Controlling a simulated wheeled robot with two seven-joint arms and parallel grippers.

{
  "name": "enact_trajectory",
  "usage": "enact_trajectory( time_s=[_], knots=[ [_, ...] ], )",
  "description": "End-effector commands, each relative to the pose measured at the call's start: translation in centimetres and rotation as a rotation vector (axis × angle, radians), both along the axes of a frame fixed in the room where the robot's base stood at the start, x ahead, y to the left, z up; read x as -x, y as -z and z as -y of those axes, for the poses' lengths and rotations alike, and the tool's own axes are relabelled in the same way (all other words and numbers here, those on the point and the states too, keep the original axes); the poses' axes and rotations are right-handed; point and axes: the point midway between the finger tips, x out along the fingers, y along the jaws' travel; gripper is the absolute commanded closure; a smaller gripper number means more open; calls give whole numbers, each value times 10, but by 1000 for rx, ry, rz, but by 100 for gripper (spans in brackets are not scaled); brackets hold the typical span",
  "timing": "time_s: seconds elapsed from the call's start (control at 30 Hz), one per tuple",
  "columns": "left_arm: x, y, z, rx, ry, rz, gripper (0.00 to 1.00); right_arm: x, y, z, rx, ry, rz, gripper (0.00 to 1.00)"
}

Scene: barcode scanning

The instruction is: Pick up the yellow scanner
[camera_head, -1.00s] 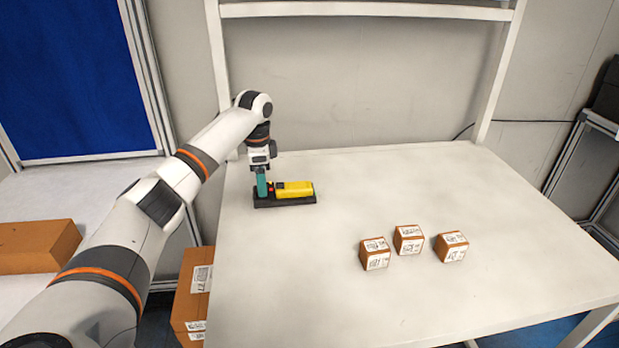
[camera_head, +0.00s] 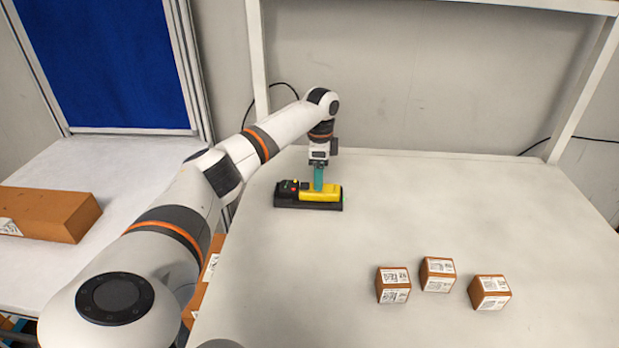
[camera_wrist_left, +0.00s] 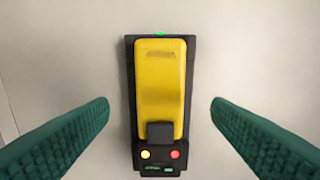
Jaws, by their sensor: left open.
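The yellow scanner (camera_head: 322,194) lies in its black cradle (camera_head: 308,205) on the white table, toward the back left. In the left wrist view the yellow scanner (camera_wrist_left: 161,85) points up the picture, with lit buttons on the cradle end at the bottom. My left gripper (camera_head: 318,186) points down right at the scanner. Its green fingers (camera_wrist_left: 160,106) are open, one on each side of the scanner, with a gap on both sides. Neither finger touches it in the wrist view. My right gripper is not in view.
Three small brown boxes with labels (camera_head: 437,274) stand on the table (camera_head: 330,310) at the front right. The table between them and the cradle is clear. A larger brown box (camera_head: 50,213) lies on a side table at the left. A white frame post stands behind the arm.

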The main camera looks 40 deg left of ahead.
Motion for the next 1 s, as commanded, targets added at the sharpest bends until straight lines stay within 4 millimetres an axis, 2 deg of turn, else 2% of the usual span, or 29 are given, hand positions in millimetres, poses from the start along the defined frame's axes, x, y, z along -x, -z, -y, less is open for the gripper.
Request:
enact_trajectory(
  time_s=[0.1,0.3,0.6,0.93,1.0],
  knots=[
    [1,15,0,0,0,-6,27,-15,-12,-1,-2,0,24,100],
    [0,43,0,0,0,-3,27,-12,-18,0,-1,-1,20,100],
    [0,49,0,0,1,-1,29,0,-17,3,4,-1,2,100],
    [0,48,0,-1,0,-1,83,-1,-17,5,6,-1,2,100],
    [0,48,0,0,0,0,83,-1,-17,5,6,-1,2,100]
  ],
)
